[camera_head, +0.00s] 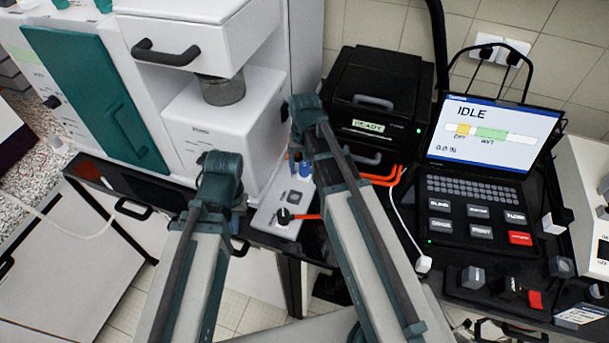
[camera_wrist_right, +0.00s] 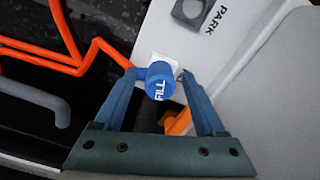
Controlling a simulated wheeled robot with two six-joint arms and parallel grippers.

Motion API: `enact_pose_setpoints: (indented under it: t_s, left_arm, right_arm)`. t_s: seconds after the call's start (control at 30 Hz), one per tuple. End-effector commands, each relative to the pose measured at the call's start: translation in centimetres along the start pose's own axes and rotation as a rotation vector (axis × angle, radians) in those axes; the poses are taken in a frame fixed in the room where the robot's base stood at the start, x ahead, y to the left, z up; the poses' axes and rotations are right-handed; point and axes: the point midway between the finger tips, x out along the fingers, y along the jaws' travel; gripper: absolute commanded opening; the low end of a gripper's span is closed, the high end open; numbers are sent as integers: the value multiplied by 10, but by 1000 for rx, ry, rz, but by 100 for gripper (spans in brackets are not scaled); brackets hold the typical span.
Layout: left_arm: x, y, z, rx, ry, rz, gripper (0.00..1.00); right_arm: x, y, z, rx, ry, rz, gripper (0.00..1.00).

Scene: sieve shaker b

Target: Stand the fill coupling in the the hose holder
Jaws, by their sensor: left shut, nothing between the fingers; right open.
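The fill coupling (camera_wrist_right: 160,82) is a blue cap lettered FILL, standing on a white plate in the right wrist view. In the head view it shows as a small blue piece (camera_head: 305,169) beside my right arm. My right gripper (camera_wrist_right: 158,75) is open, with one finger on each side of the coupling; I cannot tell whether they touch it. A grey square fitting (camera_wrist_right: 195,14) with a round centre, by the word PARK, looks like the hose holder. It also shows in the head view (camera_head: 293,197). My left gripper (camera_head: 236,200) is shut and empty, its fingertips mostly hidden.
Orange hoses (camera_wrist_right: 85,55) run beside the coupling. A black box showing READY (camera_head: 378,105) stands behind, a laptop showing IDLE (camera_head: 492,140) is at right. A white machine (camera_head: 215,125) stands close behind my left arm. A black knob (camera_head: 283,215) sits on the white plate.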

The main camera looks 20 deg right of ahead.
Motion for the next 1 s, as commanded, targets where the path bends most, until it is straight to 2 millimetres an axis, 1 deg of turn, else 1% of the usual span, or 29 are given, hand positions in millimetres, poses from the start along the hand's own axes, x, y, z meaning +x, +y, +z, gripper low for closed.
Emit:
enact_pose_setpoints:
  t_s: [0.03,0.97,1.0]
  left_arm:
    - [3,0,0,0,0,0,0]
    - [1,0,0,0,0,0,0]
    - [1,0,0,0,0,0,0]
  right_arm:
    - [3,0,0,0,0,0,72]
    - [1,0,0,0,0,0,72]
    - [2,0,0,0,0,0,65]
